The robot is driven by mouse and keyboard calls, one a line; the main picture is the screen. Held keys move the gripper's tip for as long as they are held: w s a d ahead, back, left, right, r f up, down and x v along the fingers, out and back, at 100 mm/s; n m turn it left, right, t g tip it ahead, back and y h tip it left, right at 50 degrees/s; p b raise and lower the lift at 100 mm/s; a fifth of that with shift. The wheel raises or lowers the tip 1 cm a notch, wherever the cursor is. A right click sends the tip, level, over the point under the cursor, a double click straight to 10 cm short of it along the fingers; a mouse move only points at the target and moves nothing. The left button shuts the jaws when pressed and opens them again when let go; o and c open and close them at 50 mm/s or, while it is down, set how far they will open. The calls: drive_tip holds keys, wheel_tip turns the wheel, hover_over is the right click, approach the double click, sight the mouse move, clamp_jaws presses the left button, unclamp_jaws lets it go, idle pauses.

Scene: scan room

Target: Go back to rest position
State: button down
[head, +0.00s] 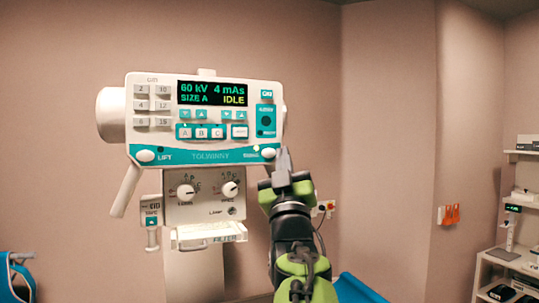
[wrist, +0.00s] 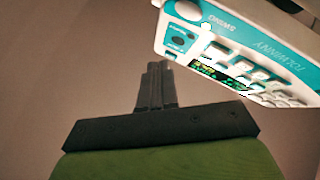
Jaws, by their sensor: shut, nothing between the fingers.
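My gripper (head: 284,160) is shut and empty, raised at the lower right corner of the white and teal control panel (head: 190,153) in the head view. The gripper's fingertips (wrist: 155,68) also show in the wrist view, pressed together, with the panel (wrist: 240,50) to their upper right. I cannot tell from these views whether the fingertips touch the panel. The panel's screen (head: 212,92) reads 60 kV, 4 mAs, SIZE A and IDLE. My green and black arm rises from the bottom of the head view.
Below the panel is a box with two knobs (head: 206,194) and a tray marked FILTER (head: 209,235). Blue surfaces show at the lower left (head: 18,280) and behind my arm (head: 357,289). Shelves (head: 508,255) stand at the far right.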

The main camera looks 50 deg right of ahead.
idle(0.3)
drive_tip(key=w+a+f+n+g+y, duration=0.15)
drive_tip(key=w+a+f+y, duration=0.25)
drive_tip(key=a+f+y, duration=0.4)
drive_tip(key=w+a+f+n+g+y, duration=0.1)
drive_tip(key=w+a+f+n+y, duration=0.3)
drive_tip(key=a+f, duration=0.65)
drive_tip(key=s+a+f+g+y, duration=0.4)
drive_tip(key=s+a+f, duration=0.3)
drive_tip(key=s+f, duration=0.2)
drive_tip(key=s+a+f+g+y, duration=0.4)
drive_tip(key=s+a+f, duration=0.3)
drive_tip(key=s+f, duration=0.3)
wheel_tip(320, 180, down, 3)
drive_tip(key=shift+a+f+g, duration=0.2)
drive_tip(key=shift+a+g, duration=0.2)
drive_tip(key=shift+g, duration=0.25)
